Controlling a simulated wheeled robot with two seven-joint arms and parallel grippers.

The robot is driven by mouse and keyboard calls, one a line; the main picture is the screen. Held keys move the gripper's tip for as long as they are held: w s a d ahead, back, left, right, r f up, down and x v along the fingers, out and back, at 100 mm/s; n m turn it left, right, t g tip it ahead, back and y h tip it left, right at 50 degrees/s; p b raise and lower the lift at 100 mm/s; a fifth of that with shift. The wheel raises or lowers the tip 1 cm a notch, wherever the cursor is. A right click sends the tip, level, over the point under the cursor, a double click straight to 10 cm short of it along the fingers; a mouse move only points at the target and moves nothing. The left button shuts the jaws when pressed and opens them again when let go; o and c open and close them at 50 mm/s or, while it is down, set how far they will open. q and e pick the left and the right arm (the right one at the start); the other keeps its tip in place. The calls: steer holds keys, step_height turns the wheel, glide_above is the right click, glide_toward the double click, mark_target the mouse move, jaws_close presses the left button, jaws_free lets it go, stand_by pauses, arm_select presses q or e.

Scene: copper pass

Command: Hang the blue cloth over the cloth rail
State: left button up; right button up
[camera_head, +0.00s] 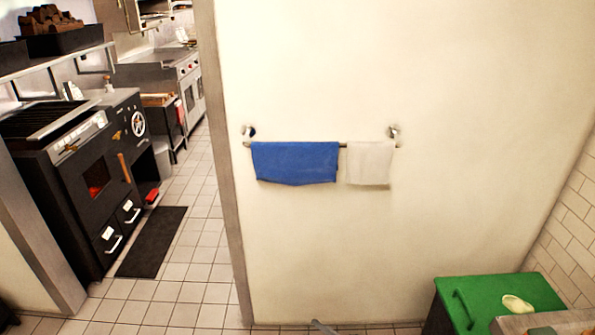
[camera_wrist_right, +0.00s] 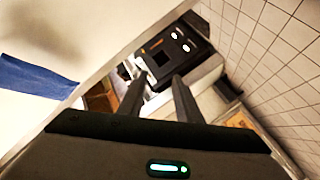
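The blue cloth (camera_head: 295,163) hangs folded over the left part of the cloth rail (camera_head: 342,145), which is fixed to the cream wall. Its lower edge hangs free and slightly uneven. The blue cloth also shows at the left edge of the right wrist view (camera_wrist_right: 38,76), apart from the fingers. My right gripper (camera_wrist_right: 158,80) is open, with nothing between its two dark fingers. My left gripper is not in view. A small grey part shows at the bottom edge of the head view; I cannot tell what it is.
A white cloth (camera_head: 369,163) hangs on the rail right of the blue one. A green-topped bin or box (camera_head: 490,291) stands at the lower right, with a pale item on it. A black oven (camera_head: 92,180) and a dark mat (camera_head: 152,242) are at left. The wall around the rail is clear.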

steer(key=s+d+f+m+g+h, duration=0.2)
steer(key=s+d+f+m+h, duration=0.4)
steer(key=s+f, duration=0.65)
steer(key=s+d+f+m+g+h, duration=0.2)
steer(key=s+d+f+m+h, duration=0.15)
steer(key=s+d+f, duration=0.85)
steer(key=s+d+f+m+g, duration=0.1)
steer(key=s+f, duration=0.5)
steer(key=s, duration=0.9)
steer(key=s+d+f+m+g+h, duration=0.1)
steer(key=s+f+m+g, duration=0.3)
steer(key=s, duration=1.1)
step_height(320, 180, down, 3)
steer(key=shift+s+f+m+g, duration=0.2)
steer(key=shift+m+g, duration=0.15)
steer(key=shift+g, duration=0.55)
steer(key=shift+s+r+h, duration=0.1)
steer(key=shift+h, duration=0.15)
